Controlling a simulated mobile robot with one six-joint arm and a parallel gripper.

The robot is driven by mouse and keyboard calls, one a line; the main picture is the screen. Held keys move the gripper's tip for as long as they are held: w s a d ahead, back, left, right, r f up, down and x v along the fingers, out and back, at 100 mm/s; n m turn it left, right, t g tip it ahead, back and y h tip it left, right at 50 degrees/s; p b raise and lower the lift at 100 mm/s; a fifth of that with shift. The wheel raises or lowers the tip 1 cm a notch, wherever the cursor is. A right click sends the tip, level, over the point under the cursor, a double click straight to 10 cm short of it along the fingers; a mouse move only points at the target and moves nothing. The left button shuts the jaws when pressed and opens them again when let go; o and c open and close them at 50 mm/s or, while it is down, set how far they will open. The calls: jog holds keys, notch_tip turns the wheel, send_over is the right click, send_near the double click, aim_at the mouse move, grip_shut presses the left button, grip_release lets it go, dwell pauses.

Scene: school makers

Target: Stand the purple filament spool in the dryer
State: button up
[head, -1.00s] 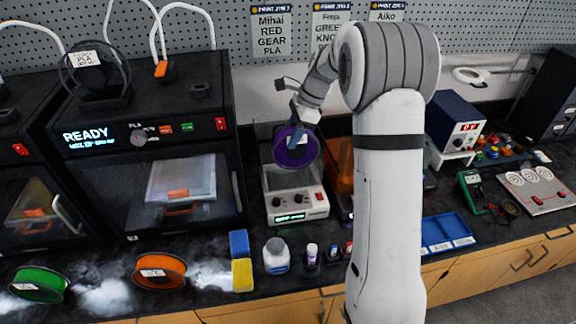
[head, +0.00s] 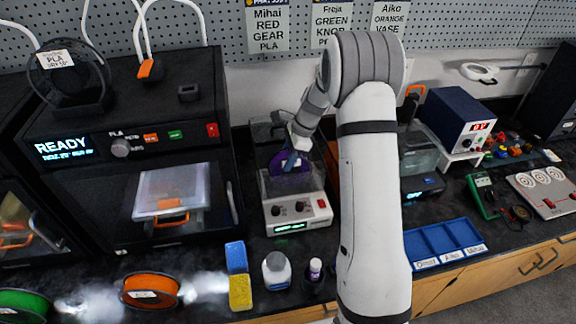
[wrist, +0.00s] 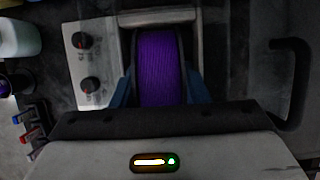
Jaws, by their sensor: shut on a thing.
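The purple filament spool (head: 288,164) is upright inside the open chamber of the dryer (head: 300,213), a grey box with two dark knobs and a lit green display. My gripper (head: 297,160) reaches down over the dryer and is shut on the spool. In the wrist view the spool (wrist: 160,62) shows edge-on between my blue fingers (wrist: 160,90), with the dryer's knob panel (wrist: 93,60) to its left. Whether the spool's bottom touches the dryer floor is hidden.
A black printer (head: 130,190) reading READY stands left of the dryer. An orange spool (head: 150,291), a blue and yellow sponge pair (head: 238,275) and a white jar (head: 277,270) are in front. A blue tray (head: 445,243) lies to the right.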

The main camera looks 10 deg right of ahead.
jog(key=shift+f, duration=1.6)
jog(key=shift+s, duration=0.1)
jog(key=shift+f, duration=0.2)
jog(key=o, duration=1.2)
